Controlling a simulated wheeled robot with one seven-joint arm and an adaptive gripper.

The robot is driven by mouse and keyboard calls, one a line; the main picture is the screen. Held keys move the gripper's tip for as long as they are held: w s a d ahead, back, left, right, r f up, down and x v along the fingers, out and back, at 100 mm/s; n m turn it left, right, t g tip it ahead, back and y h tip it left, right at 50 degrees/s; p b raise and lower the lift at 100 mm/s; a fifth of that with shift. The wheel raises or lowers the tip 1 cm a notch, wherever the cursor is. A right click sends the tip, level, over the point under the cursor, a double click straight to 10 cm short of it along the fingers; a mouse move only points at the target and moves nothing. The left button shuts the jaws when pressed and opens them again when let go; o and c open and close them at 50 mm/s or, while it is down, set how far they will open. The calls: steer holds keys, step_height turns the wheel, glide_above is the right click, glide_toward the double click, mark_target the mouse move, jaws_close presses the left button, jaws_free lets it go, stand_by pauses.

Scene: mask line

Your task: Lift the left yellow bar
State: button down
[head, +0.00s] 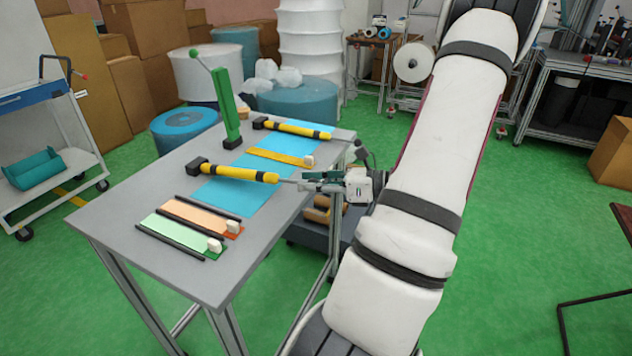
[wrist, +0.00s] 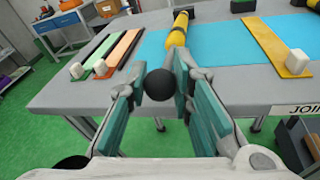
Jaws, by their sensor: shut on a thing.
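The left yellow bar (head: 235,173) has black bands and a black block at its far end. It lies over the blue mat, and a thin grey rod runs from its near end to my gripper (head: 308,179). In the wrist view the bar (wrist: 178,36) points away from me, and a black ball (wrist: 160,84) sits between the teal finger pads of my gripper (wrist: 158,78). My gripper is shut at this ball end. I cannot tell whether the bar is clear of the table. A second yellow bar (head: 300,129) lies farther back.
The grey table (head: 185,262) also holds a green upright lever (head: 227,108), an orange strip (head: 190,216), a green strip (head: 172,232) and a yellow strip (head: 278,157), with small white blocks. A blue cart (head: 40,100) stands at left.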

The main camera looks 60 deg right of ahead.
steer(key=shift+w+d+r, duration=0.1)
steer(key=shift+r, duration=0.25)
steer(key=c, duration=1.4)
jaws_free()
steer(key=shift+f, duration=0.1)
steer(key=shift+s, duration=0.35)
steer(key=v, duration=1.1)
steer(key=shift+s, duration=0.2)
steer(key=shift+w, duration=0.1)
